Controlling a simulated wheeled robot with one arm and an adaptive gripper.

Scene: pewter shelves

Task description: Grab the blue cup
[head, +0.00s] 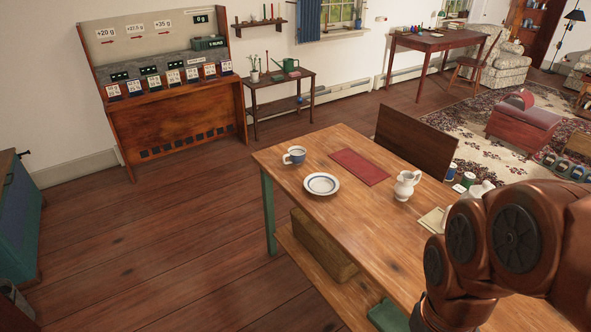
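The blue cup (294,155) stands upright on the wooden table (305,215), near its far left corner. Its outside is blue with a pale rim, and its handle points left. A white plate with a blue ring (321,184) lies just in front of it and to the right, apart from it. My arm shows at the lower right, over the right part of the table. My gripper is outside the picture, so I cannot see its fingers or what they hold.
A red mat (359,166) lies right of the cup. A white pitcher (406,185) and several small jars stand further right. A dark chair back (415,143) rises behind the table. The floor (165,240) left of the table is clear.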

